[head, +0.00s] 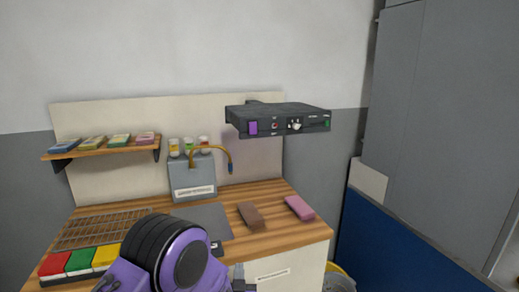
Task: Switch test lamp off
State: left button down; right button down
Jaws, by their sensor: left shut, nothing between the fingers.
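A dark box-shaped unit (278,120) is mounted on the wall panel above the right part of the worktop. Its front carries a purple rocker or button (253,128), a small red part, a white knob (295,125) and a green part at the right end. Which part is the lamp switch I cannot tell; the panel below has a faint purple tint. My left arm comes in at the bottom, and my left gripper (240,275) shows only partly at the bottom edge. It is shut and empty, well below the unit and apart from it. My right gripper is out of view.
The wooden worktop (270,195) holds a grey box (193,178) with a bent brass spout, brown (250,215) and pink (299,208) blocks, a wire rack and coloured blocks. A shelf (100,150) hangs left. A blue panel (390,245) stands right. Space before the unit is clear.

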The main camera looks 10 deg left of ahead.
pick_arm(q)
jog(key=w+d+r+n+t+y, duration=0.1)
jog(key=d+r+y, duration=0.2)
jog(key=r, duration=0.7)
jog(key=w+d+r+n+t+y, duration=0.2)
jog(key=r, duration=0.7)
jog(key=w+d+r+n+t+y, duration=0.1)
jog(key=d+r+y, duration=0.2)
jog(key=r, duration=0.7)
jog(key=shift+w+d+r+n+y+p, duration=0.3)
jog(key=shift+w+d, duration=0.05)
jog(key=shift+w, duration=0.05)
